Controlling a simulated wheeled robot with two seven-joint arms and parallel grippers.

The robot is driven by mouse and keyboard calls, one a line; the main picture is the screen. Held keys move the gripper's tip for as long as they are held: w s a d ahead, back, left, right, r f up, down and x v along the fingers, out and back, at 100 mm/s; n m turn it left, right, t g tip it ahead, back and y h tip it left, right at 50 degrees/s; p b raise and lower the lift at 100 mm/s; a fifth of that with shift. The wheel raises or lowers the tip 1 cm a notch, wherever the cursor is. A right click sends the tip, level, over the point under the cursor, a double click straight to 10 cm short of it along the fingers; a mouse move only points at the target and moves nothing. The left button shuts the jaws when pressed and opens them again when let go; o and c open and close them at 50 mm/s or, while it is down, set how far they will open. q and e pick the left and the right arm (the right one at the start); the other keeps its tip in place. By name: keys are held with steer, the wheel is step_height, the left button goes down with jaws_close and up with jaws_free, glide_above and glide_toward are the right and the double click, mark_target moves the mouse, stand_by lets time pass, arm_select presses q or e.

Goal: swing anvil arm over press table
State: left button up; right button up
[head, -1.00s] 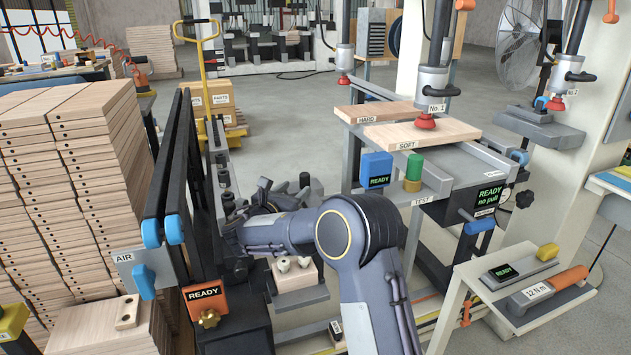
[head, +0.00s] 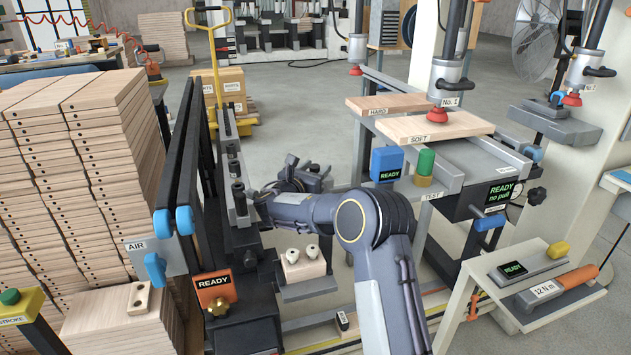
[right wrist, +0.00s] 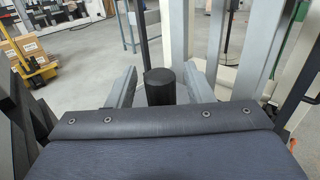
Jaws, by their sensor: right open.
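My right gripper (head: 306,172) is open at the end of my right arm, near the middle of the head view. In the right wrist view its two grey fingers (right wrist: 160,88) stand either side of a black cylindrical post (right wrist: 160,86), with a small gap on both sides. This post may be the anvil arm's handle. The rest of the anvil arm is hidden behind my gripper and forearm. My left gripper is out of view.
A black clamp frame (head: 172,165) with blue knobs stands left of my forearm, beside stacked boards (head: 97,150). A wooden block (head: 303,266) lies below my forearm.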

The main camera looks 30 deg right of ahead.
jaws_close()
steer(key=shift+a+f+n+t+y+b, duration=0.15)
steer(key=shift+a+n+t+y+b, duration=0.45)
steer(key=shift+n+t+b, duration=0.25)
steer(key=shift+w+a+n+t+y+b, duration=0.1)
steer(key=shift+a+n+t+y+b, duration=0.25)
steer(key=shift+t, duration=0.2)
steer(key=shift+a, duration=0.1)
